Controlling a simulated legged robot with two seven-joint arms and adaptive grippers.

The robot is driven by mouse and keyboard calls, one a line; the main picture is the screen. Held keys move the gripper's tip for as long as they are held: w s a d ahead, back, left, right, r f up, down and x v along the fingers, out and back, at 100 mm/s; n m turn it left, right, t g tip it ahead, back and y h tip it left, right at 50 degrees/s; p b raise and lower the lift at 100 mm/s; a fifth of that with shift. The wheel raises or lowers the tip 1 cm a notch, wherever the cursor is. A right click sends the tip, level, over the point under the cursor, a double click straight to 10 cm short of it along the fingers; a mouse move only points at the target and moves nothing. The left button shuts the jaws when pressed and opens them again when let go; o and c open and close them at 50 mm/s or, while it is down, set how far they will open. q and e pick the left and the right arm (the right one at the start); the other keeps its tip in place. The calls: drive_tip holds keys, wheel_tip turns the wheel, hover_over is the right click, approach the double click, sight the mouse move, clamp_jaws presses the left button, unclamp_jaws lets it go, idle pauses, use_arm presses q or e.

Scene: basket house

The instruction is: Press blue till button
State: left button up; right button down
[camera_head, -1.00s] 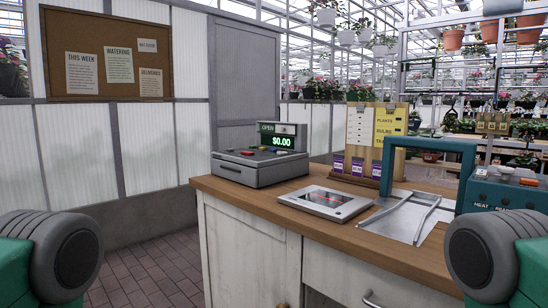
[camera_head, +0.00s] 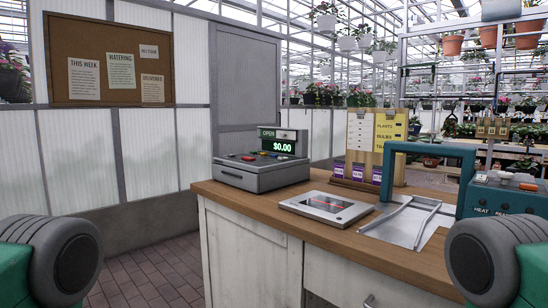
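The grey till (camera_head: 256,178) stands on the left end of the wooden counter. Its green display (camera_head: 284,147) reads "OPEN" and "$0.00". Small coloured buttons (camera_head: 262,155) sit on its sloping top, a red one at the left among them; the blue one is too small to single out surely. The till's drawer front looks shut. Neither gripper is in view. Only rounded grey and green parts of my arms show at the lower left and lower right corners, well apart from the till.
The wooden counter (camera_head: 330,232) also holds a flat scanner plate (camera_head: 325,206), a seed-packet stand (camera_head: 357,171), and a teal heat sealer (camera_head: 490,196) with a metal tray (camera_head: 405,224). The floor (camera_head: 150,277) left of the counter is clear. A notice board (camera_head: 108,60) hangs behind.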

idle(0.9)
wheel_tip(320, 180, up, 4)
drive_tip(key=p, duration=0.3)
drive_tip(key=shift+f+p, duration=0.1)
drive_tip(key=shift+p, duration=0.3)
